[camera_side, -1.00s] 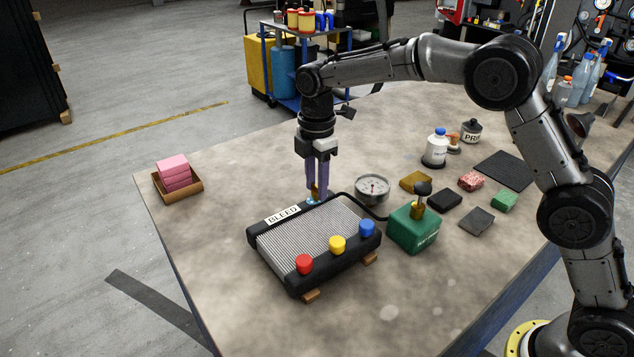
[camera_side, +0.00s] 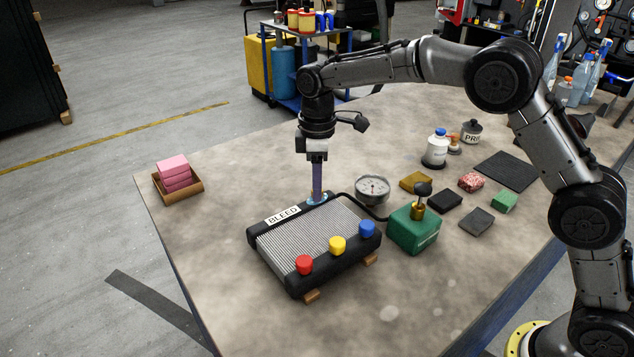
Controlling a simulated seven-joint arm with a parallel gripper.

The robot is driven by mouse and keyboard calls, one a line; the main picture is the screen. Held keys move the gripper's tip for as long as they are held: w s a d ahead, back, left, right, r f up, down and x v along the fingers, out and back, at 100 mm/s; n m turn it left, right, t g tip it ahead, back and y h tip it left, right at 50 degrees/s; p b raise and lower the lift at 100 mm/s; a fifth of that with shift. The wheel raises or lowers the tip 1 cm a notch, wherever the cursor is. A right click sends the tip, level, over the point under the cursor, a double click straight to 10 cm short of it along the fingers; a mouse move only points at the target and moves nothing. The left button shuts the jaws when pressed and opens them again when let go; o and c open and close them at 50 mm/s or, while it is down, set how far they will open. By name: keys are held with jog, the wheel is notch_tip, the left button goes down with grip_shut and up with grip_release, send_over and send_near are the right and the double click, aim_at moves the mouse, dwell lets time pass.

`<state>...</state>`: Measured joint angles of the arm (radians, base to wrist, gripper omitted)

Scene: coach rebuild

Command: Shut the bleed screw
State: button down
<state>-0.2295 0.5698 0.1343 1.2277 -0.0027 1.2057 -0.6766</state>
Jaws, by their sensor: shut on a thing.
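A black radiator (camera_side: 312,240) with a ribbed grey face lies tilted on small wooden blocks on the table. A white label reading BLEED (camera_side: 283,214) is on its far edge. The bleed screw stands at the far right corner of that edge, next to a small pale-blue patch (camera_side: 311,201); the screw itself is hidden by the fingers. My gripper (camera_side: 317,198) points straight down there, its purple fingers shut on the screw and seen nearly edge-on.
Red (camera_side: 304,264), yellow (camera_side: 337,244) and blue caps (camera_side: 367,229) sit on the near edge. A wooden tray (camera_side: 193,190) of pink blocks is at the left; the front table is clear.

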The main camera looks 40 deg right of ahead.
jog(key=m, duration=0.5)
jog(key=shift+s+a+m, duration=0.2)
jog(key=shift+a+m, duration=0.1)
jog(key=shift+m, duration=2.3)
jog(key=shift+r, duration=0.1)
jog(key=c, duration=0.7)
grip_release()
jog(key=shift+w, duration=0.1)
jog(key=shift+o, duration=0.5)
jog(key=shift+d, duration=0.1)
notch_tip(320, 180, up, 14)
